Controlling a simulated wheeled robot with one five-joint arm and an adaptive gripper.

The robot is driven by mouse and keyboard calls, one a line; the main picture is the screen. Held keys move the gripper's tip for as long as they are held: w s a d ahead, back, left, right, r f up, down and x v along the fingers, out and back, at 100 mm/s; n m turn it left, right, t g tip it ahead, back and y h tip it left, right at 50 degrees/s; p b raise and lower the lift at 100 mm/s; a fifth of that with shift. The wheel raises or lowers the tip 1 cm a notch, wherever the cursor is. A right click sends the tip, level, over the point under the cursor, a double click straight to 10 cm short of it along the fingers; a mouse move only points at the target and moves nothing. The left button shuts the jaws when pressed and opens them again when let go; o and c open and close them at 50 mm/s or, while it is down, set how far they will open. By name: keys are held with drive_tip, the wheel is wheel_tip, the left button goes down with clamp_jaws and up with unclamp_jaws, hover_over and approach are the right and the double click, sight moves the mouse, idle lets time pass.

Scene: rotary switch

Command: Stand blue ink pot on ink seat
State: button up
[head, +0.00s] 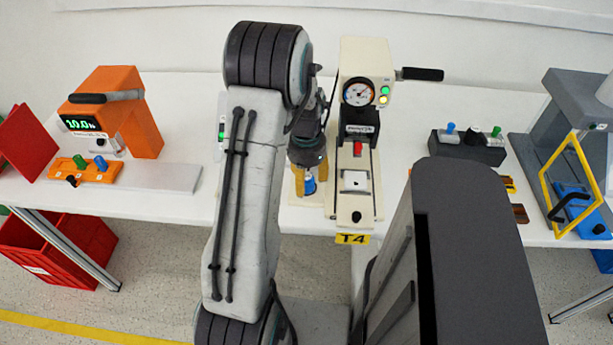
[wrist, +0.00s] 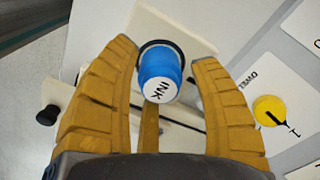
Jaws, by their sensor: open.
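The blue ink pot (wrist: 158,68), with a white top marked INK, stands between the two yellow-brown fingers of my gripper (wrist: 166,56) in the wrist view. The fingers are open, one on each side, with a visible gap at the right finger. A dark ring shows behind the pot, on a cream plate (wrist: 190,28) that looks like the ink seat. Whether the pot is fully down in the ring cannot be told. In the head view the pot (head: 309,185) shows as a small blue patch under my gripper (head: 309,174), over the cream plate (head: 304,201).
The cream press (head: 366,62) with a gauge and black lever stands just right of my gripper. A yellow knob (wrist: 270,110) lies to the right in the wrist view. An orange machine (head: 135,105) stands left, a dark switch box (head: 466,149) right.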

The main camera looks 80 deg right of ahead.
sight(307, 176)
drive_tip(key=shift+r, duration=0.15)
wheel_tip(307, 176, up, 12)
drive_tip(key=shift+p, duration=0.4)
